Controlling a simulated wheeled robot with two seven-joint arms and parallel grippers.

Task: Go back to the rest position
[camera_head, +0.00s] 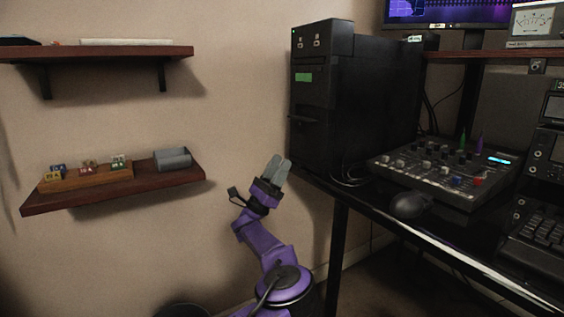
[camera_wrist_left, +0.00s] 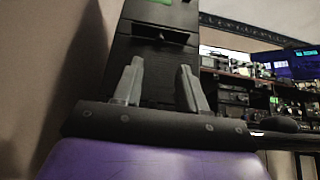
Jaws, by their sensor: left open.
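My left gripper (camera_head: 277,168) points upward on my purple arm, in front of the wall and just left of the desk. Its two grey fingers are apart, with nothing between them. In the left wrist view the open fingers (camera_wrist_left: 159,88) show with the black computer tower (camera_wrist_left: 155,50) beyond them. The tower (camera_head: 325,110) stands on the left end of the desk, close to the right of the gripper in the head view. I cannot tell the exact gap. My right gripper is in neither view.
The desk (camera_head: 430,232) holds a mixer with several knobs (camera_head: 445,170) and a black mouse (camera_head: 408,205). At left, a lower shelf (camera_head: 150,190) holds small labelled blocks on a wooden stand and a grey bin (camera_head: 172,159). An upper shelf (camera_head: 100,54) is above. Bare wall lies between shelves and tower.

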